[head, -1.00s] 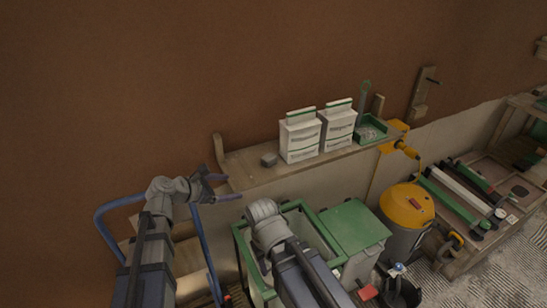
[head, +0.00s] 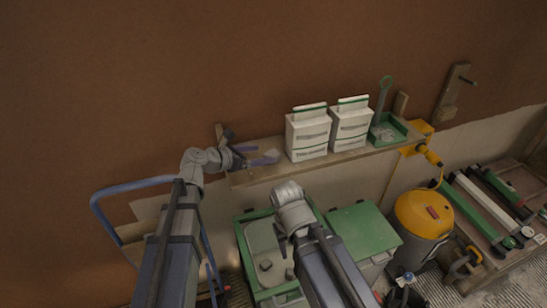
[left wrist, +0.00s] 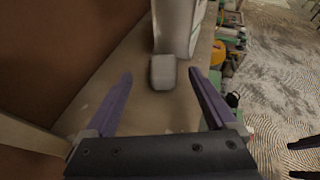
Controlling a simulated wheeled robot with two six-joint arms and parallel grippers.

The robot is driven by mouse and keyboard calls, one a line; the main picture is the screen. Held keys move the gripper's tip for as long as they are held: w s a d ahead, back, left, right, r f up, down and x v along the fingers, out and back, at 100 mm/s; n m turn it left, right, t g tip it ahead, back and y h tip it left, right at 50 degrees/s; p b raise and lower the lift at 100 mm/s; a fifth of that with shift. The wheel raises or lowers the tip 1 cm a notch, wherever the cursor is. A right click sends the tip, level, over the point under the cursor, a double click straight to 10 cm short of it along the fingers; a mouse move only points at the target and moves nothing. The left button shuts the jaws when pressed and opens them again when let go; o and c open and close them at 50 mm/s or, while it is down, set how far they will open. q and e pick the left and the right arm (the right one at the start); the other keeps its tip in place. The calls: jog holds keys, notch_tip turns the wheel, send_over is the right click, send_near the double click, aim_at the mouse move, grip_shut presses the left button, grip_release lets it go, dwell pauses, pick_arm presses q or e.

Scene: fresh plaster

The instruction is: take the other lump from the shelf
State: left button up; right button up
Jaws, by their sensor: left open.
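A small grey lump (head: 272,155) lies on the wooden shelf (head: 246,177), left of the white packets. In the left wrist view the lump (left wrist: 163,72) is straight ahead, centred between the fingertips. My left gripper (head: 257,156) reaches in from the left over the shelf's left end. In the left wrist view its purple fingers (left wrist: 160,76) are wide apart, with gaps on both sides of the lump. My right gripper (head: 282,242) hangs over the green-rimmed bin; its fingers are too small to judge.
Two white packets (head: 308,137) (head: 350,127) and a green tray (head: 394,130) stand further right on the shelf. Below are the green-rimmed bin (head: 240,233) with small grey lumps inside, a green lid (head: 362,229) and a yellow-topped vacuum (head: 424,213). A blue handle (head: 130,184) is at left.

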aim_at(269, 154)
pick_arm(q)
jog(key=shift+w+d+f, duration=0.2)
jog(key=shift+w+d, duration=0.1)
jog(key=shift+d, duration=0.05)
jog(key=b+x, duration=0.1)
jog(key=x, duration=0.1)
jog(key=b+x, duration=0.1)
jog(key=x, duration=0.1)
jog(key=shift+s+d+f, duration=0.1)
jog(key=shift+d+f, duration=0.05)
jog(key=shift+d, duration=0.2)
jog(key=shift+w+d, duration=0.2)
jog(key=shift+d, duration=0.1)
jog(key=shift+c, duration=0.2)
grip_shut()
